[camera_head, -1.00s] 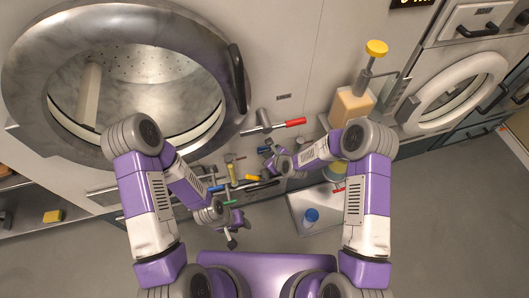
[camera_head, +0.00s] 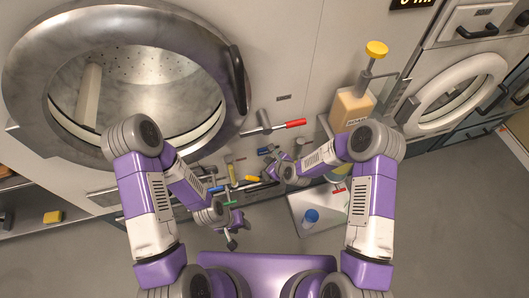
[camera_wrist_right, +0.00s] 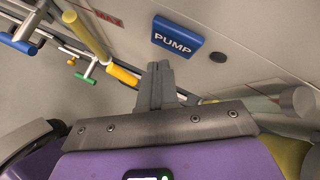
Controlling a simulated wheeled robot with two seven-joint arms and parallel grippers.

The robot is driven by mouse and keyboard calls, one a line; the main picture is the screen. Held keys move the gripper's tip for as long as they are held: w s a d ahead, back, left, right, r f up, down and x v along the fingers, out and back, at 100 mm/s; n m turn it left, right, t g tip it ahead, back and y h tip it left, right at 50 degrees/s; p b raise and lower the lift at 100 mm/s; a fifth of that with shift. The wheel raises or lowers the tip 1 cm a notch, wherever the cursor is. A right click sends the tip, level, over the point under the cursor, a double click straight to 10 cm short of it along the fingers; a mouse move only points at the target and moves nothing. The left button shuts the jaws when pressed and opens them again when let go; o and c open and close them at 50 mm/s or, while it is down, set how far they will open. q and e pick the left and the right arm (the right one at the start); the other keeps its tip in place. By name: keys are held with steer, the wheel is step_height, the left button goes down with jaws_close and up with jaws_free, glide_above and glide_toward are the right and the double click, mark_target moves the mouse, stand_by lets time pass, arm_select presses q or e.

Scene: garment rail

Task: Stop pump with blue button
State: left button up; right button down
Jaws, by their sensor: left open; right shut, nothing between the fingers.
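The blue button (camera_wrist_right: 177,35) is a block marked "PUMP" on the light panel, seen in the right wrist view. My right gripper (camera_wrist_right: 158,68) is shut and empty, its fingertips just below the button's lower left edge in that view; I cannot tell whether they touch it. In the head view my right gripper (camera_head: 272,161) is close to the machine's front, among the pipes and handles, and partly hides that area. My left gripper (camera_head: 230,239) is open and empty, lower and to the left, below the pipe handles.
Pipes with a yellow handle (camera_wrist_right: 122,76), a green handle (camera_wrist_right: 89,73) and a blue handle (camera_wrist_right: 17,43) run left of the button. A red-handled lever (camera_head: 293,123) and a soap dispenser (camera_head: 350,108) are above right. A white tray (camera_head: 300,204) with a blue-capped item is on the right.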

steer(key=s, duration=0.2)
steer(key=s+d, duration=0.1)
steer(key=s, duration=0.1)
steer(key=shift+s+d, duration=0.2)
steer(key=shift+s, duration=0.05)
stand_by(0.4)
steer(key=s+d+n+g+p, duration=0.2)
steer(key=s+d+n+g, duration=0.1)
steer(key=s+n, duration=0.7)
steer(key=s+d+n+g+h+p, duration=0.1)
steer(key=s+d+n+g, duration=0.3)
steer(key=s+n, duration=0.6)
steer(key=shift+s+d+r+n+p, duration=0.2)
steer(key=shift+d+n+p, duration=0.35)
steer(key=shift+n, duration=0.65)
